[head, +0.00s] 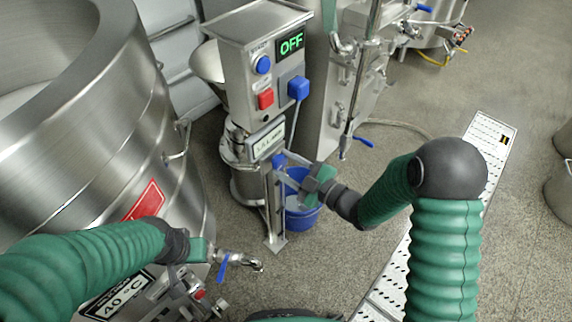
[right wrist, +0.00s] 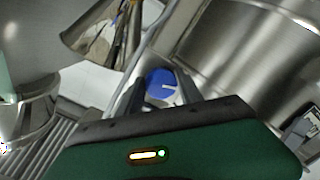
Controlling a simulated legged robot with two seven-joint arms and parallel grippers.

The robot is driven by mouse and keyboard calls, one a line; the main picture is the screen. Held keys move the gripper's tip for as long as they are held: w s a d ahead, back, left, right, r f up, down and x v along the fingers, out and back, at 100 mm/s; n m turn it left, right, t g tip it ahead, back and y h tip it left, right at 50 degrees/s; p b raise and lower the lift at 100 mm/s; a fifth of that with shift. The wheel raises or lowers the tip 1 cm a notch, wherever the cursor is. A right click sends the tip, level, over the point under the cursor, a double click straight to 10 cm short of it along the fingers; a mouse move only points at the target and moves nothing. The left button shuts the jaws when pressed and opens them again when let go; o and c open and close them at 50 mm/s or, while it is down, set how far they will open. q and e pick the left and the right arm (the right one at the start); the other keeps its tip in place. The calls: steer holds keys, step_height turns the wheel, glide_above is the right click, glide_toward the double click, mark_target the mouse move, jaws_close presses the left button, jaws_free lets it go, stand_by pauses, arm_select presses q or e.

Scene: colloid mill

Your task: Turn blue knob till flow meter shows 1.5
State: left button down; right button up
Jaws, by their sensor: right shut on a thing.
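The blue knob (head: 278,160) is on the lower part of the mill, below its control box. In the right wrist view the knob (right wrist: 162,84) is a blue disc with a white mark, between my two fingers. My right gripper (head: 284,167) is shut on the knob; its fingers hide part of it. A small metal-framed plate (head: 265,139) with dark characters is just above the knob; I cannot read its value. The green display (head: 291,42) on the control box reads OFF. My left gripper (head: 205,252) is by the tank's outlet valve; its fingers are not clear.
A blue bucket (head: 304,218) stands under the mill behind my right gripper. A large steel tank (head: 80,120) fills the left side, with a blue-handled valve (head: 222,268). Steel piping equipment (head: 345,90) stands right of the mill. A perforated floor drain (head: 490,140) and open floor lie right.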

steer(key=o, duration=1.2)
steer(key=shift+s+f, duration=0.1)
steer(key=shift+f, duration=0.15)
steer(key=shift+o, duration=0.7)
steer(key=shift+r, duration=0.1)
steer(key=p+v, duration=0.4)
steer(key=v, duration=1.3)
steer(key=shift+w, duration=0.25)
